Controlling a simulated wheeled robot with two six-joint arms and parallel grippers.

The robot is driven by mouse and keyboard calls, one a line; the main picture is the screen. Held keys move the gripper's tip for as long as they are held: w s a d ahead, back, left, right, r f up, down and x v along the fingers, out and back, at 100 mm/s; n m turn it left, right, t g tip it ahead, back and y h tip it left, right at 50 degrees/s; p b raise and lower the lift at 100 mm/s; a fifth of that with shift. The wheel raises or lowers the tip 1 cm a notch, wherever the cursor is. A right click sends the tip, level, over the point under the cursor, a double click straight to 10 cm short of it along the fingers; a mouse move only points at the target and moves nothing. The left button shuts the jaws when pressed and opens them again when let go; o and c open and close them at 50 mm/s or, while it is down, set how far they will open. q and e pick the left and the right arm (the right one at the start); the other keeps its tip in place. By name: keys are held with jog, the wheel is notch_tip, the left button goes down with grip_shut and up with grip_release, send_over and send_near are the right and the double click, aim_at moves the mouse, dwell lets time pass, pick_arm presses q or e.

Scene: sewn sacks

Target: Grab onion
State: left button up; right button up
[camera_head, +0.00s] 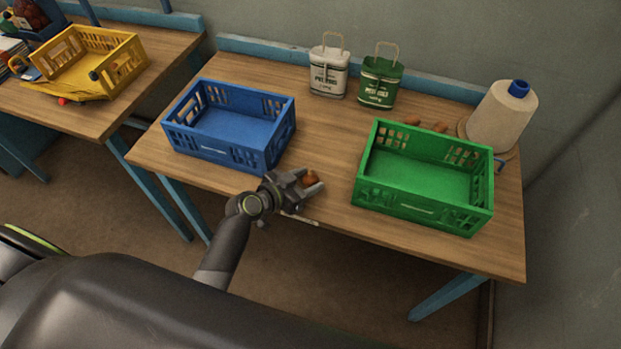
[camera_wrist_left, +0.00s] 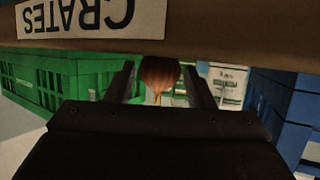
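A small brown onion (camera_head: 310,179) is near the front edge of the wooden table (camera_head: 325,150), between the blue and green crates. My left gripper (camera_head: 313,184) is at the onion, its fingers on either side of it. In the left wrist view the onion (camera_wrist_left: 160,77) sits between the two fingers (camera_wrist_left: 160,84), with small gaps that suggest the fingers are apart. Whether they touch the onion is hard to tell. My right gripper is not in view.
A blue crate (camera_head: 183,138) stands left of the gripper and a green crate (camera_head: 404,204) stands right; both look empty. A white sack (camera_head: 329,76), a green sack (camera_head: 379,84) and a cone of thread (camera_head: 502,116) stand behind. A yellow crate (camera_head: 127,64) is on another table.

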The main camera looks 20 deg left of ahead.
pick_arm(q)
jog(key=c, duration=0.7)
jog(key=shift+o, duration=0.2)
